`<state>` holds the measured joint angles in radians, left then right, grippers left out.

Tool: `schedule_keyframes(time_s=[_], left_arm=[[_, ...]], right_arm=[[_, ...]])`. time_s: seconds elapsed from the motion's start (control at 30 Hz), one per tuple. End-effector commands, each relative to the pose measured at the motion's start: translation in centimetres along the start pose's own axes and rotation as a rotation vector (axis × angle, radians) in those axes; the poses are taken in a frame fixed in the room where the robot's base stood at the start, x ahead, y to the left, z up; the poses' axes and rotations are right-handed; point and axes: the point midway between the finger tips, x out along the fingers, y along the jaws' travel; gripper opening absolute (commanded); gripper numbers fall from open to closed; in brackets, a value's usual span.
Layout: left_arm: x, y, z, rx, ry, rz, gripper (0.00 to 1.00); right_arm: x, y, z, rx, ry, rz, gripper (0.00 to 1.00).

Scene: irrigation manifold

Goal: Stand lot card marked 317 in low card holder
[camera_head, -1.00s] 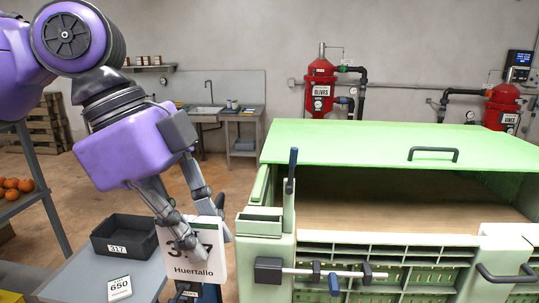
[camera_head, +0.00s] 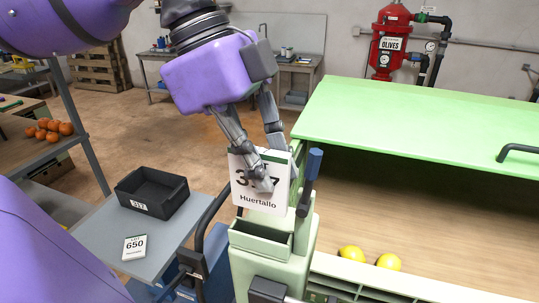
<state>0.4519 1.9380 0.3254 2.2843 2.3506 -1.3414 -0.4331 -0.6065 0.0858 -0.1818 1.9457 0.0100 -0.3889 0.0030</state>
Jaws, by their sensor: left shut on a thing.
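The white lot card marked 317, "Huertallo" (camera_head: 262,201), is upright and faces me. My left gripper (camera_head: 268,168) is shut on it, with one finger across its front that partly covers the number. A pale green open-topped holder (camera_head: 260,243) stands at the left corner of the green cabinet. The card is above the holder's opening in the picture and appears clear of it. How far behind or over the opening it is, I cannot tell. My right gripper is not in view.
A dark blue-tipped lever (camera_head: 311,175) stands just right of the card. The green cabinet (camera_head: 420,120) has two yellow fruits (camera_head: 388,262) at its front. At left, a grey table (camera_head: 95,235) bears a black bin labelled 317 (camera_head: 150,190) and a card marked 650 (camera_head: 134,247).

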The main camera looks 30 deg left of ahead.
Motion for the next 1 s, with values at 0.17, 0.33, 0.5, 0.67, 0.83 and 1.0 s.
schedule_keyframes(time_s=[0.17,0.33,0.5,0.67,0.83,1.0], left_arm=[[1.1,0.0,0.5,-0.001,0.0,0.002,0.0],[2.2,0.0,0.9,0.0,0.0,0.002,0.0],[3.3,0.0,1.4,-0.002,0.001,0.002,0.0],[4.3,0.0,1.8,-0.001,0.001,0.0,0.0],[5.4,0.0,2.3,0.0,0.0,0.002,0.0],[6.3,0.0,2.6,-0.001,0.0,0.001,0.0]], right_arm=[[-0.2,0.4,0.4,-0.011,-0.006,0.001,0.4],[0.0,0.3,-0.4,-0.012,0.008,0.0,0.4],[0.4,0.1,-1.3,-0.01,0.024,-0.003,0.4],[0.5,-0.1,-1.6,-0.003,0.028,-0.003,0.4],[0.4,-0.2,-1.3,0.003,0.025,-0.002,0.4],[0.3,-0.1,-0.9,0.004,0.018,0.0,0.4]])
